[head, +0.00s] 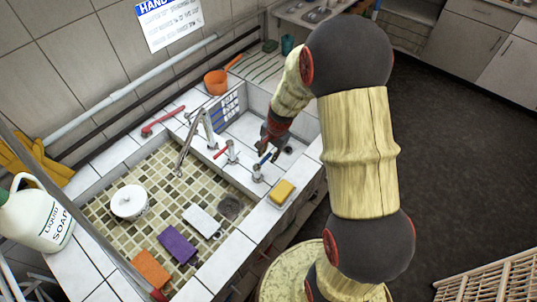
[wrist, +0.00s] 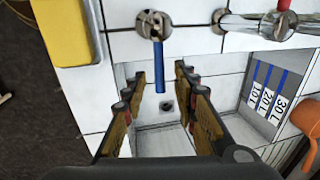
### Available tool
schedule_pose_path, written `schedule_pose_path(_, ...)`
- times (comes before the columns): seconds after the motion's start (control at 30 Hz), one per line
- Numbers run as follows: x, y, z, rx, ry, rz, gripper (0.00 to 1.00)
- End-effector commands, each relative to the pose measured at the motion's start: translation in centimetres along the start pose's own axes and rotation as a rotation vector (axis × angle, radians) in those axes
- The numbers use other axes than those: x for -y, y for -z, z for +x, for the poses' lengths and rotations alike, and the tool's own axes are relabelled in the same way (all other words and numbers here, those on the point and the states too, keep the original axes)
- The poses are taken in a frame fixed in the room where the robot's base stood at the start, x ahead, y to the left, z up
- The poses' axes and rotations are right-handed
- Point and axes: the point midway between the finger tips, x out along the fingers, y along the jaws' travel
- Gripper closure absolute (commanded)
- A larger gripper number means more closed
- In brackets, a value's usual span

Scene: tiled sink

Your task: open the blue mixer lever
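The blue mixer lever (wrist: 160,72) sticks out from a round chrome tap body (wrist: 153,24) on the white tiled divider. In the head view the blue lever (head: 265,159) is small and partly covered by my gripper (head: 267,151). In the wrist view my gripper (wrist: 160,80) is open, with one finger on each side of the lever's line. The lever's free end shows between the fingertips. I see no clear contact, and the height gap cannot be judged.
A red lever (head: 220,153) sits on another chrome tap, beside the tall spout (head: 184,145). A yellow sponge (head: 282,192) lies on the tiled edge close to the blue lever.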

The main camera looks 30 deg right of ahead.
Motion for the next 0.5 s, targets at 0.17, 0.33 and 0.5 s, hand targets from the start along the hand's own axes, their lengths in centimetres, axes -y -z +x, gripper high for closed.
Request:
schedule_pose_path(0.17,0.01,0.00,-0.03,0.000,0.000,0.000,0.71)
schedule_pose_path(0.33,0.00,0.00,-0.04,0.000,0.000,0.000,0.80)
schedule_pose_path(0.5,0.00,0.00,-0.04,0.000,0.000,0.000,0.90)
